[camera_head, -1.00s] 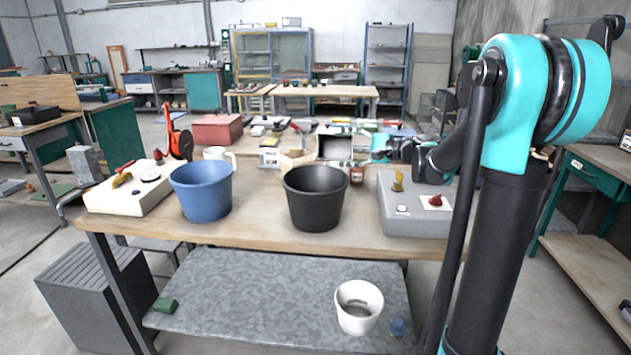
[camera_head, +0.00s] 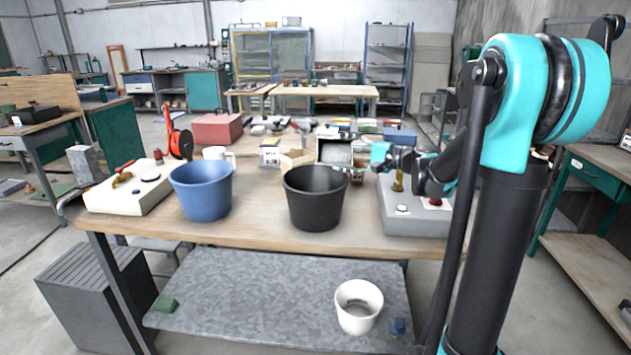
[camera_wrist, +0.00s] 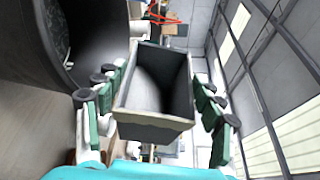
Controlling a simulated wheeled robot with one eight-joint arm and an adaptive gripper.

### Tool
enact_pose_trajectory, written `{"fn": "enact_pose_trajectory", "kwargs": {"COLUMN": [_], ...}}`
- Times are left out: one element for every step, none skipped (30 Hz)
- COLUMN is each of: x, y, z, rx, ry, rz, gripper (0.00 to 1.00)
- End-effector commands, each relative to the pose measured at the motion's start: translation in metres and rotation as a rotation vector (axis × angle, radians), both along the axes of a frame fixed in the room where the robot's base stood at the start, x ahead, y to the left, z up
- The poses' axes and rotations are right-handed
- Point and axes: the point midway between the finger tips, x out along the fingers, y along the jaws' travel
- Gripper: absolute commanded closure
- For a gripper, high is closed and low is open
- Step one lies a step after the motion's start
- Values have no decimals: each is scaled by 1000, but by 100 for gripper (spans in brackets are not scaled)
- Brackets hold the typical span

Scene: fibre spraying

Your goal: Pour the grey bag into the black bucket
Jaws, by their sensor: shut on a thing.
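The grey bag (camera_head: 334,152) is an open, box-shaped container behind the black bucket's rim, toward its right. My gripper (camera_head: 358,156) comes in from the right. In the wrist view my gripper (camera_wrist: 158,105) is shut on the grey bag (camera_wrist: 155,125), with a finger against each side. The bag's hollow inside shows; I cannot make out any contents. The black bucket (camera_head: 315,205) stands upright on the bench, its visible inside dark. Its dark curved wall fills the upper left of the wrist view (camera_wrist: 108,35).
A blue bucket (camera_head: 201,192) stands left of the black one. A grey control box (camera_head: 414,218) is to the right, under my arm. A white mug (camera_head: 217,154), a cardboard box (camera_head: 296,160) and a red toolbox (camera_head: 217,129) are behind. Bare bench lies between the buckets.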

Motion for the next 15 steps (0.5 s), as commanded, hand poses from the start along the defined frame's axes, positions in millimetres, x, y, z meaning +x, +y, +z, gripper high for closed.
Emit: {"fn": "enact_pose_trajectory", "kwargs": {"x": [-1,-1,-2,-3,-3,-4,-5,-5,-6,-7,-7,-8,-8,-8,-8], "y": [0,0,0,0,0,0,0,0,0,0,0,0,0,0,0], "z": [0,-1,-1,-2,-2,-3,-3,-3,-4,-4,-5,-5,-4,-4,-3], "rx": [2,1,1,1,1,1,0,0,-1,-1,-1,-1,-1,-2,-1], "ry": [-6,-9,-16,-20,-25,-30,-33,-37,-43,-47,-51,-56,-61,-64,-70], "rz": [0,0,0,0,0,0,0,0,0,0,0,0,0,0,0], "gripper": [92,92,92,92,92,92,92,92,92,92,92,92,92,92,92]}}
